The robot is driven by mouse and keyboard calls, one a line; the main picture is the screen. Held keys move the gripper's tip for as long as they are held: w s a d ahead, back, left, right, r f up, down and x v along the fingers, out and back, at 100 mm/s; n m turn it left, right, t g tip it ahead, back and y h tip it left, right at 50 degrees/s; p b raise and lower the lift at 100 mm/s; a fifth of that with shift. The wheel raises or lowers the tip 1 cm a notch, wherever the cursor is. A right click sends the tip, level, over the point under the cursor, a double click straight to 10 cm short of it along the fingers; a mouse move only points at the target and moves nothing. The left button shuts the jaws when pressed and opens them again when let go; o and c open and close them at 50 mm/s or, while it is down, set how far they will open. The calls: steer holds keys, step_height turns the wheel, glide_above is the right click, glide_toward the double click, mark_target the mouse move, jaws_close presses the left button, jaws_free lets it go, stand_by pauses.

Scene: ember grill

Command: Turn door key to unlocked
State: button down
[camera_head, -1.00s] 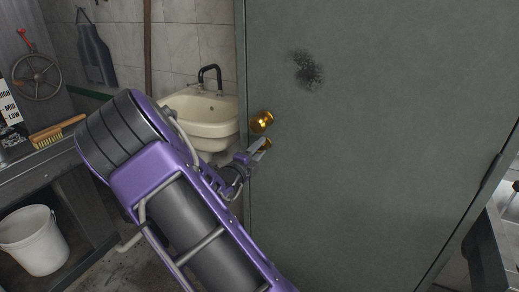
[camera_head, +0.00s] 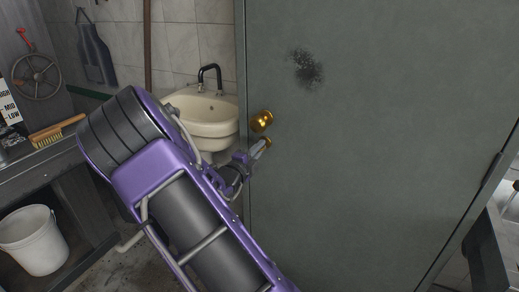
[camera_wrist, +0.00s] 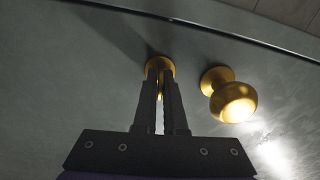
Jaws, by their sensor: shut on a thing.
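The grey-green door (camera_head: 380,130) fills the right of the head view and stands shut as far as I can see. A round gold knob (camera_head: 262,121) sits near its left edge; it also shows in the wrist view (camera_wrist: 232,98). Just below the knob is a gold lock fitting with the key (camera_head: 267,142). In the wrist view the gold key piece (camera_wrist: 160,68) shows beyond and between my fingers. My gripper (camera_head: 259,149) is at the lock, its two fingers (camera_wrist: 161,95) closed about the key. The key's grip is mostly hidden by the fingers, so its exact angle is unclear.
The knob is close beside my fingers. A cream sink (camera_head: 205,122) with a black tap stands left of the door. A bench with a brush (camera_head: 58,131) and a white bucket (camera_head: 33,240) are at far left. A dark smudge (camera_head: 307,69) marks the door.

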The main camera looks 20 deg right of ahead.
steer(key=n, duration=0.8)
steer(key=shift+r, duration=0.1)
steer(key=n+p, duration=0.1)
steer(key=n, duration=0.3)
steer(key=shift+p, duration=0.4)
steer(key=n+p, duration=0.1)
steer(key=n, duration=0.3)
steer(key=shift+n+p, duration=0.3)
steer(key=shift+n, duration=0.1)
steer(key=c, duration=1)
jaws_free()
